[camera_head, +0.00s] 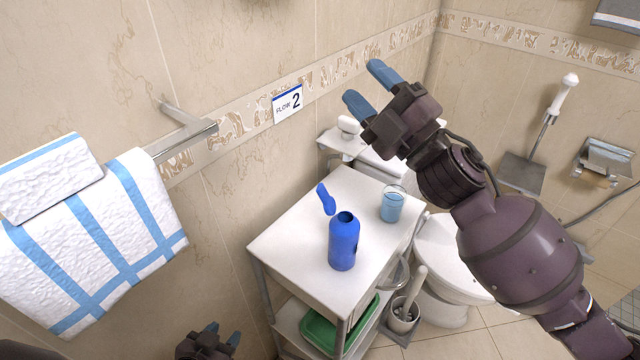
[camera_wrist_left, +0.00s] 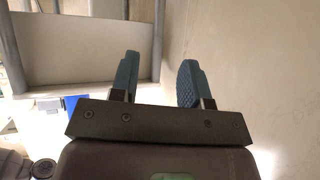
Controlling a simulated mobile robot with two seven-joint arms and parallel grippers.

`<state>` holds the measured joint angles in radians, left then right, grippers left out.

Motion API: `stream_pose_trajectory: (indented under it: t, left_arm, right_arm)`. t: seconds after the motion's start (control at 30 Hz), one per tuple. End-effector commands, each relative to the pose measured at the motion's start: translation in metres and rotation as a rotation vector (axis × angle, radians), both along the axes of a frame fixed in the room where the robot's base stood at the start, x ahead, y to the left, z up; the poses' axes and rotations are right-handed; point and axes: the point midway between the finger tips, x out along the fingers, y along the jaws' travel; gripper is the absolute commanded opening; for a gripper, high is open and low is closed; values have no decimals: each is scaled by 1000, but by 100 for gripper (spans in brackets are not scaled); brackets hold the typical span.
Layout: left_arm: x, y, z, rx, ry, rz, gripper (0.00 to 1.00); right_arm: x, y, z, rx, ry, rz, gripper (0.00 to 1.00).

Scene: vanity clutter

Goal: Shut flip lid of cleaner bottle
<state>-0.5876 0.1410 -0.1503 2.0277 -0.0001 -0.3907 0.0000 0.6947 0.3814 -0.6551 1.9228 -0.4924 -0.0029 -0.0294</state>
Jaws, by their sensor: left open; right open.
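The blue cleaner bottle (camera_head: 343,243) stands upright on the white top of a small cart (camera_head: 290,235). Its flip lid (camera_head: 326,199) is open, tilted up and to the left of the dark round mouth. My left gripper (camera_head: 222,333) is open and empty at the bottom edge of the head view, lower left of the bottle and apart from it. In the left wrist view its two blue fingers (camera_wrist_left: 157,78) are spread with nothing between them. My right gripper (camera_head: 362,82) is open and empty, raised in front of the wall, above the bottle in the picture.
A glass of blue liquid (camera_head: 391,206) stands right of the bottle on the cart. A green bin (camera_head: 322,333) sits on the lower shelf. A toilet (camera_head: 450,262) and brush holder (camera_head: 401,318) are to the right. A striped towel (camera_head: 95,250) hangs at left.

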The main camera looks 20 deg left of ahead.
Motion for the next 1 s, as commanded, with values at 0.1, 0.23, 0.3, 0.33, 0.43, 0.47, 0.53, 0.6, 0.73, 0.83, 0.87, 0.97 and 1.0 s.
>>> stream_pose_trajectory:
  t: [0.1,0.23,0.3,0.33,0.43,0.47,0.53,0.6,0.73,0.83,0.87,0.97,1.0]
  left_arm:
    - [-1,1,3,1,3,1,43]
    - [-3,1,4,0,6,3,43]
    - [-4,2,6,1,6,4,43]
    - [-4,2,7,1,5,3,43]
    - [-5,2,10,1,4,4,43]
    - [-5,2,11,1,4,4,43]
    - [-6,3,12,2,4,5,43]
    - [-6,3,13,2,4,5,43]
    - [-6,3,14,3,3,5,43]
    - [-7,4,12,3,4,5,43]
    - [-7,4,12,3,5,6,43]
    - [-8,4,9,4,8,6,43]
    - [-8,4,8,4,9,6,43]
  right_arm:
    - [-22,34,33,-112,-219,82,49]
    - [-48,65,51,-252,-464,175,49]
    - [-61,80,54,-339,-601,229,49]
    - [-67,85,54,-380,-662,252,49]
    - [-82,100,46,-533,-872,336,49]
    - [-85,103,42,-586,-936,364,49]
    - [-88,106,28,-723,-1089,435,49]
    - [-86,102,9,-885,-1240,515,49]
    - [-66,80,-29,-1184,-1451,664,49]
    - [-49,58,-52,-1376,-1541,769,49]
    - [-45,51,-57,-1423,-1558,797,49]
    - [-35,34,-70,-1537,-1591,872,49]
    - [-32,29,-73,-1566,-1598,894,49]
